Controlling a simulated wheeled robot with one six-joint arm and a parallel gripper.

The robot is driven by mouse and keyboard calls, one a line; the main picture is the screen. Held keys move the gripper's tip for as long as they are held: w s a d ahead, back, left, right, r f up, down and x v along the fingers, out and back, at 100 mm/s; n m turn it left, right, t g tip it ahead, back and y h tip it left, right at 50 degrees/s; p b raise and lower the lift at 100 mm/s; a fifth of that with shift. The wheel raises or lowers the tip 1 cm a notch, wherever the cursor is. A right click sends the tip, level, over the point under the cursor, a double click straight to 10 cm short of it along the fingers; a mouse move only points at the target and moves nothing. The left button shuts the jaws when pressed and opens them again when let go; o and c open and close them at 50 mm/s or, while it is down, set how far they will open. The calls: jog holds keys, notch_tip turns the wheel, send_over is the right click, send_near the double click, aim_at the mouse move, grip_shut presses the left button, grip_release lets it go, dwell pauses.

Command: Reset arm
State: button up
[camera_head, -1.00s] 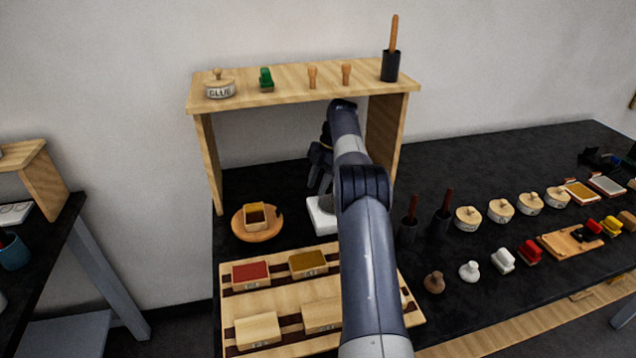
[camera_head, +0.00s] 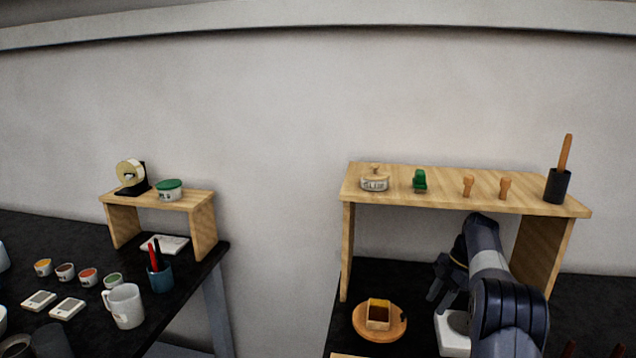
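My arm reaches up from the bottom right of the head view. My gripper (camera_head: 440,283) is at its end, under the wooden shelf (camera_head: 470,193) and above the black table. It points to the left and down, over a white block-like thing (camera_head: 452,335) that my arm partly hides. The fingers are dark and small here, and I cannot tell whether they are apart or together. No held thing shows at them.
A round wooden board (camera_head: 398,325) with a small square box (camera_head: 378,313) lies left of my gripper. The shelf's legs stand on both sides of the arm. A second table (camera_head: 195,300) at left holds a mug (camera_head: 125,306), a pen cup (camera_head: 160,278) and small pots. A gap separates the tables.

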aim_at(404, 314)
jog(key=a, duration=0.3)
jog(key=s+a, duration=0.1)
jog(key=a, duration=0.3)
jog(key=shift+s+a, duration=0.2)
jog(key=shift+s+a+f, duration=0.1)
jog(key=shift+a+f, duration=0.2)
jog(key=shift+a, duration=0.15)
jog(key=shift+f+p, duration=0.25)
jog(key=shift+p, duration=0.05)
